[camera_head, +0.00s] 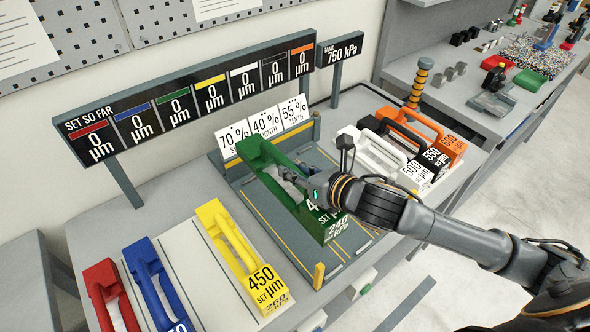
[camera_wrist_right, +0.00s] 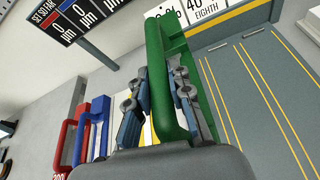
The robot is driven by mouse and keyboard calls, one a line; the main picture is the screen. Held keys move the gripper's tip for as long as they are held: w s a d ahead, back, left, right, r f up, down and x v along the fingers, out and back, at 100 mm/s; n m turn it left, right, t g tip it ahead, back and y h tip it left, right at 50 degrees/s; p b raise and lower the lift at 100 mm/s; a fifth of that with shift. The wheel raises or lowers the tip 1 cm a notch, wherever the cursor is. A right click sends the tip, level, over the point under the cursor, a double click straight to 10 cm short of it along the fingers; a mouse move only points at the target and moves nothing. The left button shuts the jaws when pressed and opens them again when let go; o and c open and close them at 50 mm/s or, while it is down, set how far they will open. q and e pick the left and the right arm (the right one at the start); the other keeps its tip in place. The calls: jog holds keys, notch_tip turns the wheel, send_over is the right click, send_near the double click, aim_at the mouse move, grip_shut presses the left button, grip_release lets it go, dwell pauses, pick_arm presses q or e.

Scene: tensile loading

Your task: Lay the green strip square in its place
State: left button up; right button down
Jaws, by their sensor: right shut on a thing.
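The green strip (camera_head: 258,158), a long bar with a raised handle and a label on its near end, lies lengthwise over the left part of the grey plate with yellow lines (camera_head: 252,211). My right gripper (camera_head: 294,182) is shut on its handle, and the arm comes in from the right. In the right wrist view the green strip (camera_wrist_right: 158,75) runs between the two fingers (camera_wrist_right: 160,103). Its far end is near the white percent cards (camera_head: 264,122). I cannot tell whether its underside touches the plate. My left gripper is not in view.
Left of the plate stand yellow (camera_head: 238,250), blue (camera_head: 150,285) and red (camera_head: 108,295) strips. White (camera_head: 375,152), black and orange (camera_head: 412,124) strips stand to the right. A sign board with micrometre readings (camera_head: 190,100) rises behind. The plate's right lanes are clear.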

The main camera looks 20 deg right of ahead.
jog(key=shift+r, duration=0.2)
jog(key=shift+w+f+b, duration=0.1)
jog(key=shift+f+b, duration=4.25)
jog(key=shift+f, duration=3.45)
jog(key=shift+f, duration=0.3)
jog(key=c, duration=1.1)
grip_release()
jog(key=shift+c, duration=0.2)
jog(key=shift+d+f, duration=0.15)
jog(key=v, duration=1.2)
